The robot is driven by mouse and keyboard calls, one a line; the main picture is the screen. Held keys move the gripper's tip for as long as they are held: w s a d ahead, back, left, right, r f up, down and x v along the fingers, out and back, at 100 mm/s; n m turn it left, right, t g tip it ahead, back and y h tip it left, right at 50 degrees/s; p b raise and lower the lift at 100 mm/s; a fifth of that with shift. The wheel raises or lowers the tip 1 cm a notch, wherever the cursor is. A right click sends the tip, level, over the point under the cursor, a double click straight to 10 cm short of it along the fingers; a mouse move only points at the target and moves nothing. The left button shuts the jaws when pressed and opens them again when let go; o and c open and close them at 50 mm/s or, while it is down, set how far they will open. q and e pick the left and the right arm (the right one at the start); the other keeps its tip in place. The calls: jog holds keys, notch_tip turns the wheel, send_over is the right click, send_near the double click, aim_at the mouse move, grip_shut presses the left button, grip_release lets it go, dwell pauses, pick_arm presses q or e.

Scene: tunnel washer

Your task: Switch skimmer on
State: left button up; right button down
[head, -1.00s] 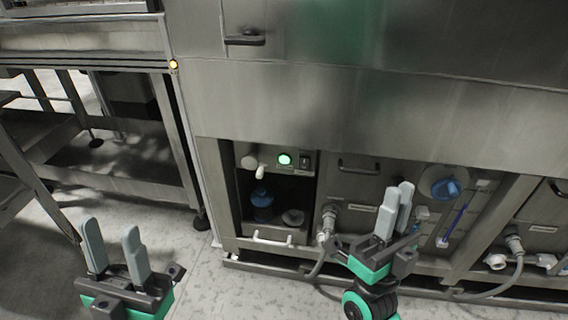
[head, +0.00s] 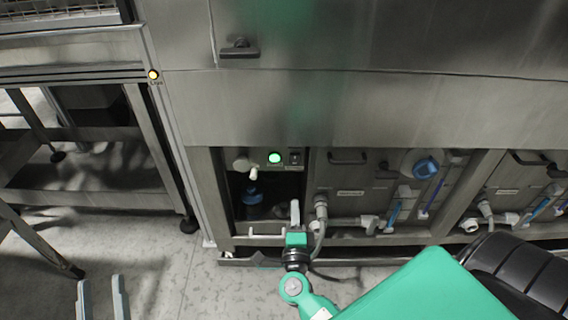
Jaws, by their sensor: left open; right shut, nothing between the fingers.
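A small panel with a lit green round lamp (head: 274,157) and a dark rocker switch (head: 295,157) beside it sits at the top of an open bay in the lower front of the steel machine. The bay holds a blue-topped container (head: 252,196). My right gripper (head: 295,208) is shut and empty, in front of the bay's lower right corner, below the switch and apart from it. My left gripper (head: 101,290) is open and empty over the floor at the lower left; only its fingers show.
A white handle (head: 266,230) runs along the bay's lower edge. A grey hose with a fitting (head: 320,208) hangs just right of my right gripper. A blue knob (head: 426,167) is further right. A steel table frame (head: 150,140) stands at left.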

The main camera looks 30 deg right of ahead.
send_near(295, 156)
jog(key=b+x, duration=0.1)
jog(key=x, duration=0.4)
jog(key=shift+w+f, duration=0.1)
jog(key=shift+x, duration=0.85)
pick_arm(q)
jog(key=r+t, duration=0.1)
jog(key=s+a+r+t, duration=0.1)
jog(key=r, duration=0.1)
jog(key=a+r+t, duration=0.1)
jog(key=r+t, duration=0.1)
jog(key=shift+s+r, duration=0.15)
jog(key=shift+s, duration=0.25)
jog(key=shift+d, duration=0.1)
